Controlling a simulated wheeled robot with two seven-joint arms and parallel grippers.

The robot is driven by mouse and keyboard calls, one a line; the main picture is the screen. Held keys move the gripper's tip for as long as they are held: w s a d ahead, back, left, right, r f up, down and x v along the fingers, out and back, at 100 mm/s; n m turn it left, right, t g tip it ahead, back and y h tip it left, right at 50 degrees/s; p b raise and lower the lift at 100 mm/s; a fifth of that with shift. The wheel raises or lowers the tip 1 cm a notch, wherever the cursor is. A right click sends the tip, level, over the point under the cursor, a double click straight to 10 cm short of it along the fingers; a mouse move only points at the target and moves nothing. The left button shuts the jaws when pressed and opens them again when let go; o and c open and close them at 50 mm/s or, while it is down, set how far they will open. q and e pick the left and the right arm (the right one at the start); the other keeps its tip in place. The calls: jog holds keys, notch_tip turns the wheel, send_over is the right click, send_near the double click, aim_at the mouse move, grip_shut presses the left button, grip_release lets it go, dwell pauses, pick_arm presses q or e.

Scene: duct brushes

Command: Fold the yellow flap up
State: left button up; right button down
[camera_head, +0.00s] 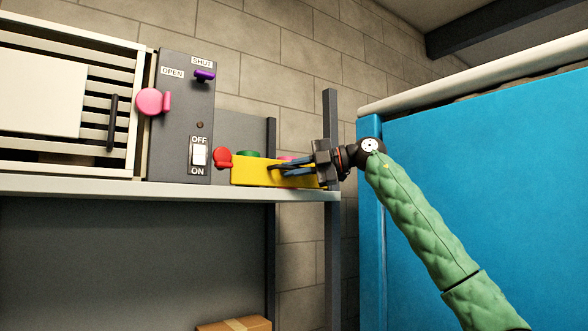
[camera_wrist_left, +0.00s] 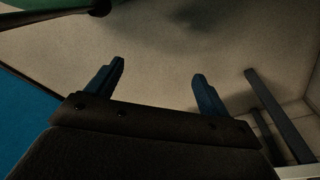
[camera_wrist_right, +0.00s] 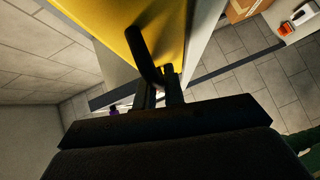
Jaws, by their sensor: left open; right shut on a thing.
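The yellow flap (camera_head: 248,173) shows in the head view as a yellow panel at the right end of the shelf, its face towards me. In the right wrist view the yellow surface (camera_wrist_right: 178,25) fills the top middle, with a dark bar handle (camera_wrist_right: 146,55) on it. My right gripper (camera_head: 274,168) reaches in from the right across the flap's front. In the right wrist view its fingers (camera_wrist_right: 160,93) are close together on the handle's near end. My left gripper (camera_wrist_left: 157,80) is open and empty, seen only in its own wrist view.
A red knob (camera_head: 222,158) is left of the flap. A cardboard box (camera_head: 235,324) is below; a blue panel (camera_head: 490,170) stands right.

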jog(key=c, duration=1.5)
grip_release()
jog(key=shift+w, duration=0.1)
pick_arm(q)
jog(key=shift+w, duration=0.1)
pick_arm(e)
jog(key=shift+d, duration=0.2)
pick_arm(q)
notch_tip(320, 180, up, 8)
jog(key=w+d+b, duration=0.1)
jog(key=d+b, duration=0.1)
jog(key=b, duration=0.1)
jog(key=shift+f+g, duration=0.2)
jog(key=shift+g, duration=0.1)
pick_arm(e)
jog(key=v, duration=0.7)
jog(key=shift+d, duration=0.2)
